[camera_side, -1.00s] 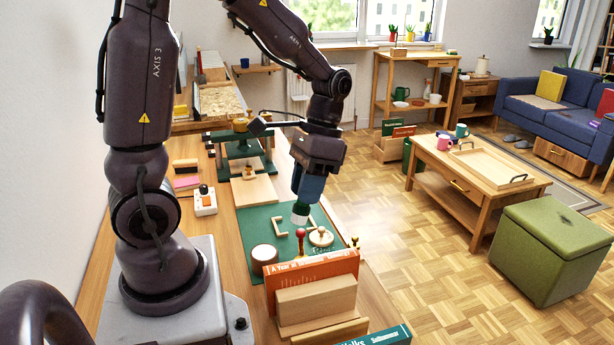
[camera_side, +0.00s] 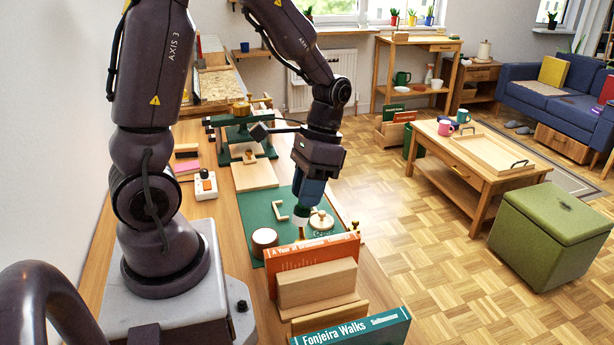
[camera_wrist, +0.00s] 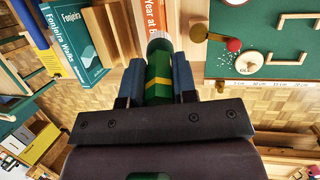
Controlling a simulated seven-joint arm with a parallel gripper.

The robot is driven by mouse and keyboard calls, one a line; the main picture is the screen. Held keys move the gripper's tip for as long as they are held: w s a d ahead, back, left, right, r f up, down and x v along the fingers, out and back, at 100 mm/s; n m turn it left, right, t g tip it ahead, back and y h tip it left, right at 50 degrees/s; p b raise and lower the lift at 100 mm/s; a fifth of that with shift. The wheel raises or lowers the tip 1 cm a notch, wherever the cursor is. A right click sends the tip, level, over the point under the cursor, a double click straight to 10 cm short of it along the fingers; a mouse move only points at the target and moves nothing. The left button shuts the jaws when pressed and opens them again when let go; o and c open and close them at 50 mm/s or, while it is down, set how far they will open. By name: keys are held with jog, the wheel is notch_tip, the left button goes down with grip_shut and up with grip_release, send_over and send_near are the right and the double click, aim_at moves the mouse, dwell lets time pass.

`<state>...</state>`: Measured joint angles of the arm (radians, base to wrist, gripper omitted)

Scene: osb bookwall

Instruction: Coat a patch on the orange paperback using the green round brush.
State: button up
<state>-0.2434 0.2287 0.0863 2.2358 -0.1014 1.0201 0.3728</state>
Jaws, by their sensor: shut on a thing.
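My gripper (camera_side: 306,200) is shut on the green round brush, above the green mat (camera_side: 262,212). In the wrist view my gripper (camera_wrist: 158,85) holds the green round brush (camera_wrist: 158,72) by its green body with a yellow band; its pale round tip points away from the wrist. The orange paperback (camera_side: 322,252) stands upright, facing the side camera, behind pale wooden blocks. Its spine also shows in the wrist view (camera_wrist: 150,18), close to the brush tip. I cannot tell whether the tip touches it.
A teal book (camera_side: 352,330) stands in front of the wooden blocks (camera_side: 316,285). A round white-topped pot (camera_side: 264,238) and a white disc with a wooden knob (camera_side: 321,222) are by the mat's near edge. A red ball-topped piece (camera_wrist: 233,45) is close beside the brush.

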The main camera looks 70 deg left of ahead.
aim_at(310, 212)
jog(key=shift+f, duration=0.85)
notch_tip(310, 212, down, 2)
jog(key=shift+d, duration=0.15)
jog(key=shift+d+r, duration=0.1)
jog(key=shift+d, duration=0.7)
grip_shut()
jog(key=shift+w+d, duration=0.25)
jog(key=shift+d, duration=0.3)
jog(key=shift+w+d, duration=0.2)
jog(key=shift+d, duration=0.3)
jog(key=shift+w+a, duration=0.2)
jog(key=shift+w+d, duration=0.2)
jog(key=shift+w, duration=0.9)
jog(key=a+r, duration=0.4)
jog(key=r, duration=0.4)
